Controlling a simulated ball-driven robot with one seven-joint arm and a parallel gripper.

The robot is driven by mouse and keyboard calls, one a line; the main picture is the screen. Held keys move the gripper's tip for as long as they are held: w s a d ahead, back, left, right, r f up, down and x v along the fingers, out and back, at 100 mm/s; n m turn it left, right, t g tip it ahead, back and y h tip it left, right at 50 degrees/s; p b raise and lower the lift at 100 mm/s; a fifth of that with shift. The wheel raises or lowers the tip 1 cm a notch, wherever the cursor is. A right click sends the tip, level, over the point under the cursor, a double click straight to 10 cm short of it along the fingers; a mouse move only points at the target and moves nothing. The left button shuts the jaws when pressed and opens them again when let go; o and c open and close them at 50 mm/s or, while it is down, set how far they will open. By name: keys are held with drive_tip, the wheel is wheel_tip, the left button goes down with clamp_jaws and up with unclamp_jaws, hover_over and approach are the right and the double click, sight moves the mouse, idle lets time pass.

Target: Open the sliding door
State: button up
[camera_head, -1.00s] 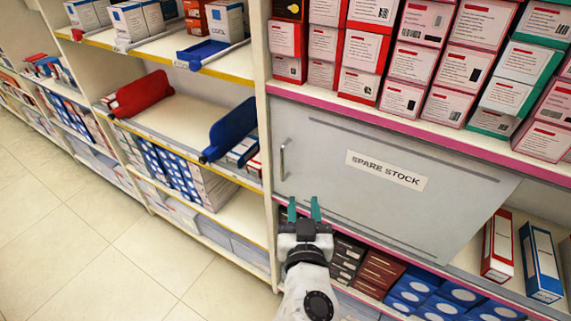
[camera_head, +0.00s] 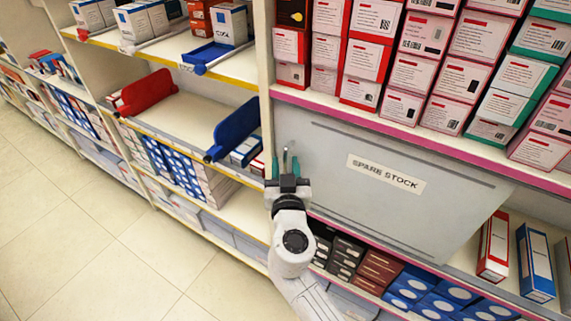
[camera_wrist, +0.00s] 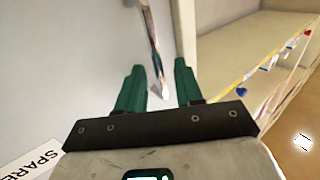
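The sliding door (camera_head: 400,220) is a grey panel with a "SPARE STOCK" label (camera_head: 385,173), standing across the left and middle of a shelf bay. Its upright metal handle (camera_head: 285,156) is near the left edge, partly hidden by my gripper (camera_head: 285,164). In the wrist view the door (camera_wrist: 70,70) fills the left side, and the handle (camera_wrist: 151,40) runs down between the two green fingers of my gripper (camera_wrist: 157,68). The fingers are open, with gaps showing on both sides of the handle; I cannot tell whether either touches it.
A cream upright post (camera_head: 267,60) stands just left of the door. Left of it is a shelf with a blue bin divider (camera_head: 235,128) and a red one (camera_head: 147,92). Pink-edged shelving with boxes (camera_head: 410,70) is above. The tiled floor (camera_head: 90,240) is clear at lower left.

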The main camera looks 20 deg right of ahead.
drive_tip(key=shift+c, duration=0.5)
clamp_jaws()
idle(1.0)
